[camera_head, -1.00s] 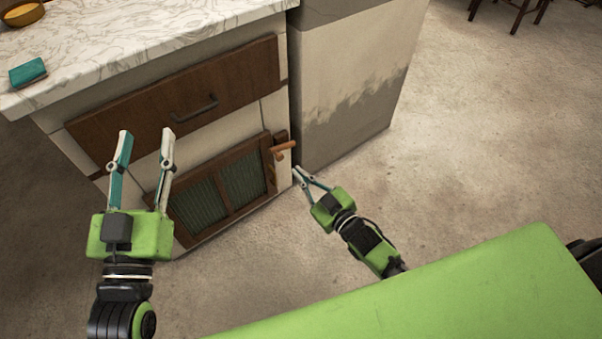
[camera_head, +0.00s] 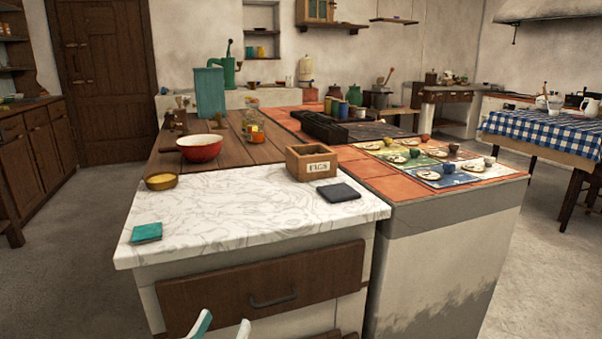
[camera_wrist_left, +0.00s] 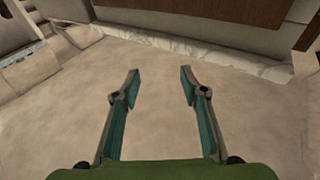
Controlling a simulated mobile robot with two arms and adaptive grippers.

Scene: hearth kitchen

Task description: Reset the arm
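My left gripper shows at the bottom of the head view (camera_head: 222,328), where only its two fingertips are in frame, in front of the counter's drawer. In the left wrist view the left gripper (camera_wrist_left: 160,88) has its fingers wide apart, with nothing between them. Below it there is only bare floor and the base of the counter. My right gripper and the rest of both arms are out of the head view.
A marble-topped counter (camera_head: 225,215) with a wooden drawer (camera_head: 265,290) stands close ahead. Floor is clear at left.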

